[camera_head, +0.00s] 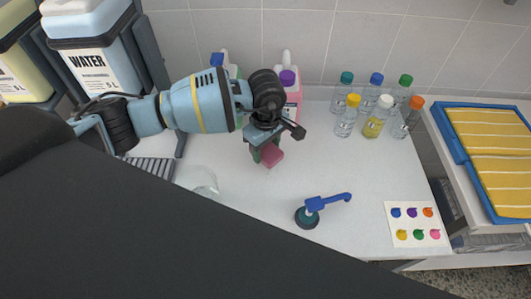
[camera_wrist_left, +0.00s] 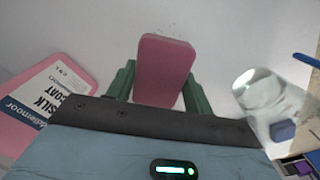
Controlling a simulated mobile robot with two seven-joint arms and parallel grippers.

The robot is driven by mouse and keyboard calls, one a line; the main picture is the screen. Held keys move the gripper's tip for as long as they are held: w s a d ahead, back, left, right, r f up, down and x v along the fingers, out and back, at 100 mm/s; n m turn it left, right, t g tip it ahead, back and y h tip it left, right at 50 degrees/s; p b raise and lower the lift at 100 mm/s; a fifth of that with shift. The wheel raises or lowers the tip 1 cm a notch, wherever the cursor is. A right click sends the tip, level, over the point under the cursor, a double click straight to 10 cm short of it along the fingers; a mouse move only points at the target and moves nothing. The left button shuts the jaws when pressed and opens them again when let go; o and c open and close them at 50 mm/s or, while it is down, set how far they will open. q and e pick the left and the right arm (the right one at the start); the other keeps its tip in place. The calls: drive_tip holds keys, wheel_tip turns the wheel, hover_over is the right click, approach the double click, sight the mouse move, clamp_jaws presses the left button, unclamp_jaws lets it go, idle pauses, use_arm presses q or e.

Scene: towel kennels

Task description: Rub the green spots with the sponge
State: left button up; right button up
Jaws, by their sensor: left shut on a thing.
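My left gripper (camera_head: 265,152) is shut on a pink-red sponge (camera_head: 272,156) above the white worktop (camera_head: 330,165). In the left wrist view the sponge (camera_wrist_left: 164,68) sticks out between the two green fingers of the gripper (camera_wrist_left: 159,88). I cannot tell whether it touches the worktop. Small dark specks (camera_wrist_left: 171,27) show on the worktop just beyond the sponge; their colour is too faint to tell. A white card (camera_head: 395,217) at the right has several coloured dots, one a green dot (camera_head: 418,234). My right gripper is not in view.
Several small bottles (camera_head: 372,125) with coloured caps stand at the back right. A pink bottle (camera_head: 293,100) stands behind my gripper. A clear glass (camera_head: 203,182) stands left.

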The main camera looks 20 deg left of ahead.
use_arm(q)
drive_tip(key=shift+r+p, duration=0.35)
drive_tip(key=shift+r, duration=0.9)
drive_tip(key=shift+f, duration=0.1)
drive_tip(key=shift+f, duration=0.1)
